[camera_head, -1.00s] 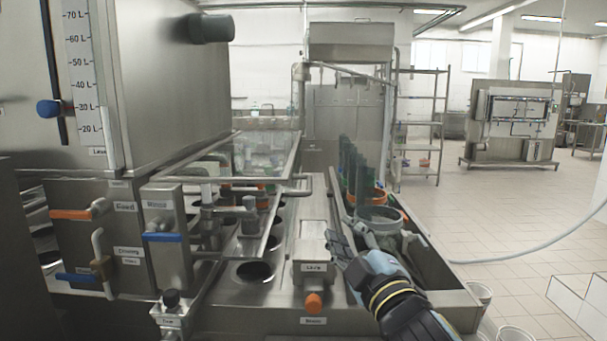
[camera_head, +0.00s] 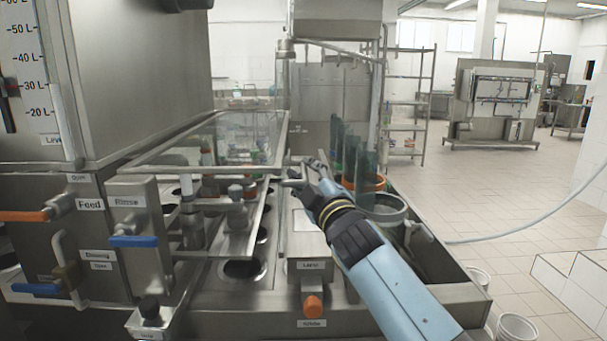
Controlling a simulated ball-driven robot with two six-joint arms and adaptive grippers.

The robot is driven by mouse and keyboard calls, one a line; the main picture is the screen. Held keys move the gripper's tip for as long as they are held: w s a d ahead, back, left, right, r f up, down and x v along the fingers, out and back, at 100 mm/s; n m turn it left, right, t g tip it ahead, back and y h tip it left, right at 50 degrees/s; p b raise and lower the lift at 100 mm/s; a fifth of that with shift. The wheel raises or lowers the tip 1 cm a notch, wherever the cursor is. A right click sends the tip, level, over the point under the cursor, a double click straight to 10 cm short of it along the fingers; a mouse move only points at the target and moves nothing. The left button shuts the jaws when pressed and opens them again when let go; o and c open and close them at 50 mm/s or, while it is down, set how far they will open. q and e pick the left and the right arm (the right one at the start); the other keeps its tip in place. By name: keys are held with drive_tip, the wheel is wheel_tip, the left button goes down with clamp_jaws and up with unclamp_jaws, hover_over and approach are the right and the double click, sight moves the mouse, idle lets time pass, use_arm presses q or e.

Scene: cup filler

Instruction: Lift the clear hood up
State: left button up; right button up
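The clear hood (camera_head: 249,138) is a see-through panel in a metal frame over the row of round cup holes, left of centre. It is lowered over the filling nozzles. A short metal handle sticks out from its right side. My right gripper (camera_head: 300,173) is at this handle, with its fingers apart around or just beside the handle's end. I cannot tell whether they touch it. My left gripper is not in view.
Stacks of dark cups (camera_head: 365,158) and a grey round container (camera_head: 381,208) stand just right of my gripper. A rinse box with a blue lever (camera_head: 133,241) is at the left. An orange knob (camera_head: 312,307) is in front.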

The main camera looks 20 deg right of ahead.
drive_tip(key=shift+w+r, duration=0.1)
drive_tip(key=shift+w, duration=0.35)
drive_tip(key=shift+c, duration=0.3)
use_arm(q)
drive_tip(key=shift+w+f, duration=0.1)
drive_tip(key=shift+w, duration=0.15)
use_arm(e)
clamp_jaws()
drive_tip(key=shift+r, duration=0.1)
